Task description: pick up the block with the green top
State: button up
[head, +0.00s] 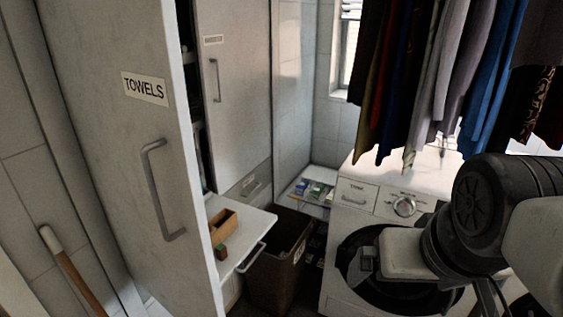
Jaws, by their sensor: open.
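A small dark block (221,252) with a greenish top and brownish sides stands on the white shelf (252,222), near its front left edge. It sits close to the open cabinet door, in front of a wooden box (223,225), and looks apart from it or barely touching. My gripper (362,264) is to the right of the block, in front of the washing machine. It is open, and no object shows in it. A wide gap lies between my gripper and the block. The fingers are small and partly hard to make out.
The cabinet door labelled TOWELS (143,88) stands open left of the shelf. A brown bin (280,272) is below and right of the shelf. The washing machine (358,195) is behind my arm. Hanging clothes (440,70) fill the upper right. A wooden-handled stick (75,275) leans at left.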

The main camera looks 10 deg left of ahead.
aim_at(221, 252)
jog(key=u, duration=1.05)
jog(key=k+l+u, duration=0.2)
jog(key=i+l, duration=0.2)
jog(key=l, duration=0.2)
jog(key=i+l+z, duration=0.1)
jog(key=i+l, duration=0.15)
jog(key=i+l+z, duration=0.15)
jog(key=i, duration=0.45)
